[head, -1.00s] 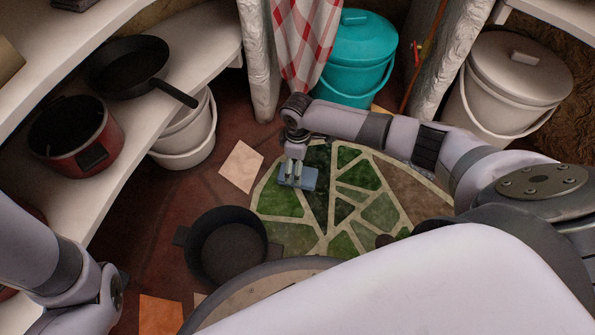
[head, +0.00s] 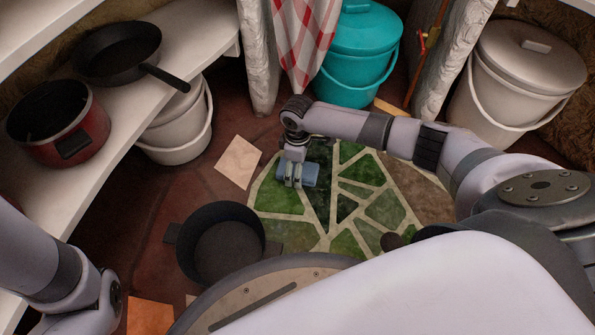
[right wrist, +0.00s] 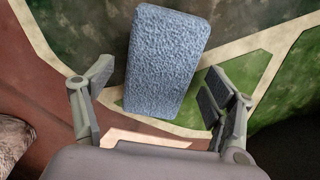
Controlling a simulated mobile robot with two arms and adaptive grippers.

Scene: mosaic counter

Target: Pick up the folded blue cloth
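The folded blue cloth (head: 312,174) lies on the green mosaic panel near its upper left edge. In the right wrist view the blue cloth (right wrist: 165,60) is a thick, rough-textured block, slightly tilted, with its near end between the fingers. My right gripper (head: 292,178) is low over the cloth and hides part of it in the head view. In the right wrist view the right gripper (right wrist: 163,95) is open, with a finger on each side and a gap between each finger and the cloth. My left arm shows at the left, but its gripper is out of view.
A black pot (head: 222,243) stands left of the mosaic panel (head: 292,236). A teal bucket (head: 358,55) and a grey lidded bucket (head: 515,85) stand behind. A white shelf (head: 125,118) at left holds a frying pan (head: 117,52) and a red pot (head: 62,122).

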